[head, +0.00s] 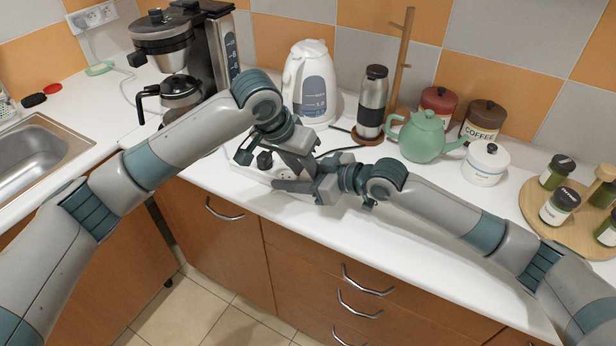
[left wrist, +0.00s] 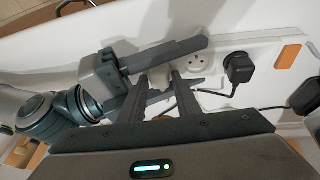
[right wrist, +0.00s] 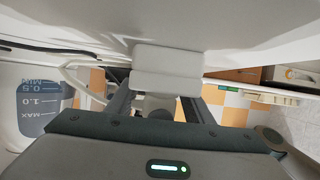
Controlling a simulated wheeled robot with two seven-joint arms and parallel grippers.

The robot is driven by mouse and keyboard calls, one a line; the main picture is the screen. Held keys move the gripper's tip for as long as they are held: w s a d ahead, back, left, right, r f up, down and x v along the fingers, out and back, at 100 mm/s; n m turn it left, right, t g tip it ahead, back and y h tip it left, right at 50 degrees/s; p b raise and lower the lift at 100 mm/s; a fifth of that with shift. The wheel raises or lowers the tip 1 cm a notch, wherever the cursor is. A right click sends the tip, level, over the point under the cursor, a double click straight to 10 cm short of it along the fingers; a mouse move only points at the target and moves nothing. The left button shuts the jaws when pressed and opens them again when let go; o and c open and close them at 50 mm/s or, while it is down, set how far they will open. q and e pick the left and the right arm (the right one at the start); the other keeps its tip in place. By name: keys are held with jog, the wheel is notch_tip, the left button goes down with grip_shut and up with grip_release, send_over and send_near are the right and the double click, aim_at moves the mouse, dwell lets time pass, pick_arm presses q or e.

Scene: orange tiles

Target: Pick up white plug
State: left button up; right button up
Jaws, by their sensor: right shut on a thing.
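The white plug (right wrist: 167,62) sits between the fingers of my right gripper (right wrist: 165,88) in the right wrist view. My right gripper (head: 284,173) is shut on it, low over the white power strip (head: 252,174); its jaws also show in the left wrist view. There the plug (left wrist: 187,75) is partly hidden behind a finger of my left gripper (left wrist: 161,72). My left gripper's fingers are apart, close beside the right one. The left arm covers much of this spot in the head view. A black plug (left wrist: 240,69) stands in the power strip (left wrist: 210,92).
A white kettle (head: 310,82), a steel flask (head: 372,103) and a coffee maker (head: 172,62) stand behind. A green teapot (head: 424,137) and canisters are right. A round board (head: 535,222) holds jars. The sink (head: 35,160) is left. The front counter strip is mostly clear.

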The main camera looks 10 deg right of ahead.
aim_at(304, 173)
pick_arm(q)
grip_shut()
notch_tip(304, 173, up, 10)
dwell(0.7)
dwell(0.4)
